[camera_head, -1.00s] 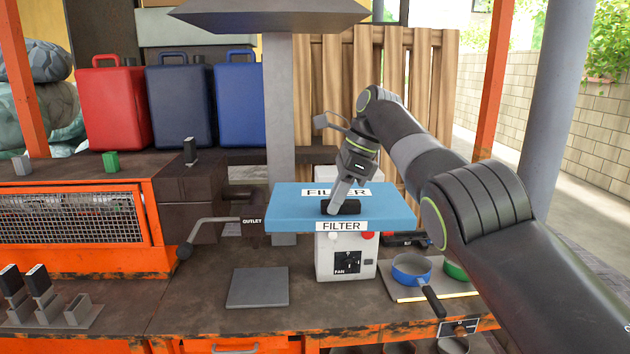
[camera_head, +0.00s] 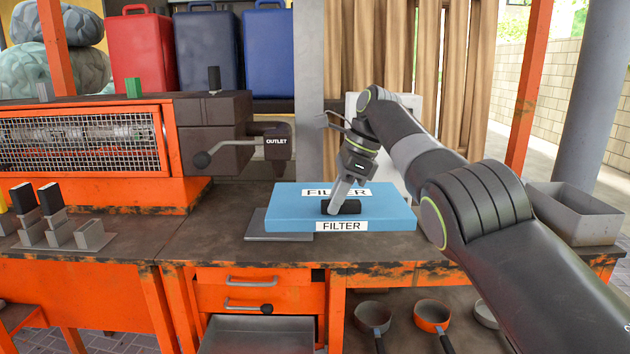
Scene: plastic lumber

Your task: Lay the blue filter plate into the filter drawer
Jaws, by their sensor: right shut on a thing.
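The blue filter plate (camera_head: 285,211) is a flat slab labelled FILTER, held level over the workbench in the head view. My right gripper (camera_head: 340,208) is shut on the black handle on its top. The plate overlaps a flat grey slab (camera_head: 262,234) in the picture; I cannot tell the gap below it. Under the bench, an open grey-floored drawer (camera_head: 257,334) shows at the bottom, below orange drawer fronts; it carries no readable label, so I cannot tell if it is the filter drawer. My left gripper is not in view.
The dark outlet box (camera_head: 215,135) with its lever stands behind the plate's left. A caged orange unit (camera_head: 80,140) is at left. Pans (camera_head: 432,315) sit below the bench at right, and a grey bin (camera_head: 572,212) stands far right.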

